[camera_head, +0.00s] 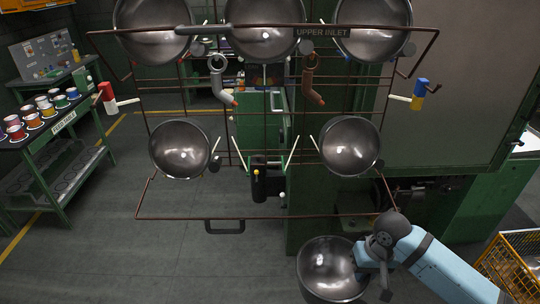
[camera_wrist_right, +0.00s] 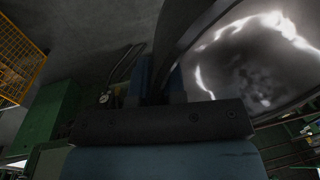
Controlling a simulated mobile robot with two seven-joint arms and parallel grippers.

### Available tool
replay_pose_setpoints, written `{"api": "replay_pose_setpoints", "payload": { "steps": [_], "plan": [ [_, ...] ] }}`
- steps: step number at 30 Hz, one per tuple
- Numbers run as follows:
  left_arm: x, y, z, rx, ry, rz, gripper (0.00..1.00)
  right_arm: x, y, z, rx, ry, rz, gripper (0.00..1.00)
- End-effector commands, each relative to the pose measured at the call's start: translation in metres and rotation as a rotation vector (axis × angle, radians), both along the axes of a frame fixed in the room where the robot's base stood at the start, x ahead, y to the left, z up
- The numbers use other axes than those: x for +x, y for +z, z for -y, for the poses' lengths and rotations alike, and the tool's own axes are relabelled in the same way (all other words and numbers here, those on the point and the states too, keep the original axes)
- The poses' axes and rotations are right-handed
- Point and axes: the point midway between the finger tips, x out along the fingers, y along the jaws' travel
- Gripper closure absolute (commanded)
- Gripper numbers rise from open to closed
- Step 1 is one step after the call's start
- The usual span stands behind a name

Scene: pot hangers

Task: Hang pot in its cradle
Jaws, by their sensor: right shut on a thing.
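A round grey metal pot (camera_head: 328,268) is at the bottom of the head view, its open side showing. My right gripper (camera_head: 362,270) is shut on its right edge and holds it below the rack. The pot (camera_wrist_right: 262,60) fills the upper right of the right wrist view. A brown wire rack (camera_head: 290,217) hangs ahead. Three pots are on its upper row, and smaller ones, a left pot (camera_head: 180,148) and a right pot (camera_head: 350,145), are on the lower row. Pale prongs (camera_head: 240,155) show between those two lower pots. My left gripper is not in view.
A green cart (camera_head: 62,130) with several coloured cups stands at the left. A yellow wire basket (camera_head: 512,262) is at the lower right. A green machine cabinet (camera_head: 455,110) stands behind the rack on the right. The floor at lower left is clear.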

Motion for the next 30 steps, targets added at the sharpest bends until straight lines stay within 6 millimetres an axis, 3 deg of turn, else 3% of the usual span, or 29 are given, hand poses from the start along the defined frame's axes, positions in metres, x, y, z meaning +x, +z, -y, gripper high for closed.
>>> {"api": "replay_pose_setpoints", "payload": {
  "steps": [1, 6, 12, 17, 30],
  "plan": [
    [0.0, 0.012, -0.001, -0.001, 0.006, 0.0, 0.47, 0.019, 0.034, 0.0, 0.001, 0.001, 0.012, 1.0],
    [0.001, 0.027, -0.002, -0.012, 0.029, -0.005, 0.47, 0.06, 0.108, 0.0, -0.001, 0.002, 0.01, 1.0],
    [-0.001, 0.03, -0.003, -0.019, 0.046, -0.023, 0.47, 0.087, 0.169, 0.002, -0.004, 0.0, 0.006, 1.0],
    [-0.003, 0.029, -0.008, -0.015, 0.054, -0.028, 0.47, 0.095, 0.188, 0.003, -0.005, -0.001, 0.003, 1.0],
    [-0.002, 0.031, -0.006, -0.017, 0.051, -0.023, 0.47, 0.095, 0.189, 0.003, -0.004, 0.0, 0.003, 1.0]
  ]
}}
